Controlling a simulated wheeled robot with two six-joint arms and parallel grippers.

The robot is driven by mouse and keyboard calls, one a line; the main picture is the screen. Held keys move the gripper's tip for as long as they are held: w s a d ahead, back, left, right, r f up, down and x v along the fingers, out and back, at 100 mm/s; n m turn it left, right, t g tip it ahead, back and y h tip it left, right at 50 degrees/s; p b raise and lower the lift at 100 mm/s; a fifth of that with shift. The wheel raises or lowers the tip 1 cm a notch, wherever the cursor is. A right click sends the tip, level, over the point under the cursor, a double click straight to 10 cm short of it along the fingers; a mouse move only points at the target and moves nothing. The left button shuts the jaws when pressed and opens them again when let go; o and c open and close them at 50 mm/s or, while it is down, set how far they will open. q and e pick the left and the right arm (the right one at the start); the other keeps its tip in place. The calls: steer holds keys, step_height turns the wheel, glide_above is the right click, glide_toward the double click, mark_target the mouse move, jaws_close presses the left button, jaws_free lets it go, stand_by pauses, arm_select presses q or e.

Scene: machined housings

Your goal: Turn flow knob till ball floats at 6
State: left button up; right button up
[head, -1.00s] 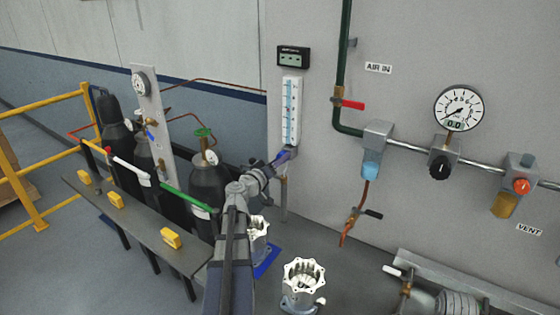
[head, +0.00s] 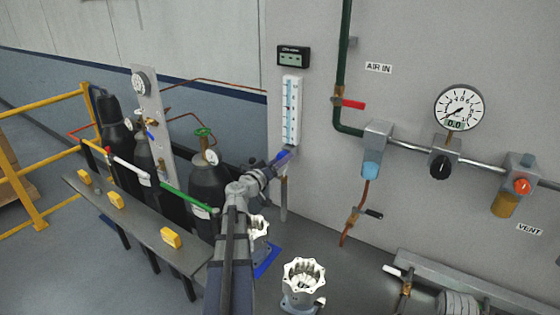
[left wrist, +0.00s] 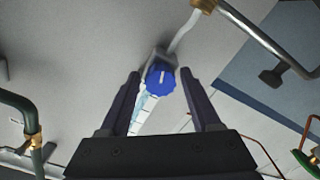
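The flow meter (head: 291,110) is a tall white tube panel with a blue scale on the grey wall. Its ball and the figures are too small to read. The blue flow knob (left wrist: 160,79) shows in the left wrist view at the foot of the meter, with a pale line on its face. My left gripper (left wrist: 160,76) is open, one finger on each side of the knob, with a visible gap on both sides. My right gripper is not in view.
A small dark display (head: 293,57) is above the meter. A green pipe with a red-handled valve (head: 349,103) runs to its right. Gas cylinders (head: 208,182) stand left behind a rail. White-topped housings (head: 303,278) stand below. A pressure gauge (head: 459,108) hangs at right.

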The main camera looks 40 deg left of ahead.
arm_select(q)
steer(key=shift+o, duration=0.7)
steer(key=s, duration=0.7)
steer(key=shift+s+d, duration=0.4)
